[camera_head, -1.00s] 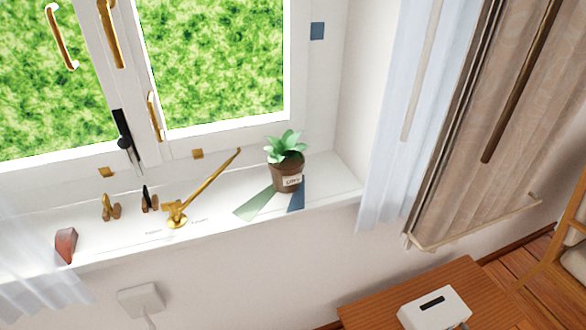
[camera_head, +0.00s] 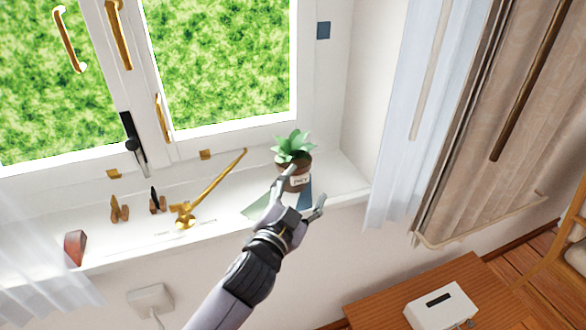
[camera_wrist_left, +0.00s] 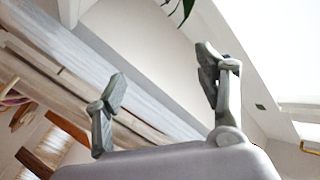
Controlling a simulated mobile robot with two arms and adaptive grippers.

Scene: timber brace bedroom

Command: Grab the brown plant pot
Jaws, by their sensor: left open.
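The brown plant pot (camera_head: 298,181) stands upright on the white windowsill, with a pale label on its front and a green leafy plant (camera_head: 293,147) in it. My left gripper (camera_head: 304,189) is open in front of the pot in the head view, and one finger overlaps the pot's left part. I cannot tell whether it touches. In the left wrist view both fingers (camera_wrist_left: 165,78) are spread with nothing between them. Only dark green leaf tips (camera_wrist_left: 183,10) show at the top edge there; the pot is out of that view. My right gripper is not in view.
A gold long-handled ornament (camera_head: 205,195) lies left of the pot on the sill (camera_head: 340,178). Small figurines (camera_head: 120,209) and a reddish stone (camera_head: 75,247) are farther left. A curtain (camera_head: 402,130) hangs to the right. A wooden table (camera_head: 385,308) with a white box (camera_head: 440,308) is below.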

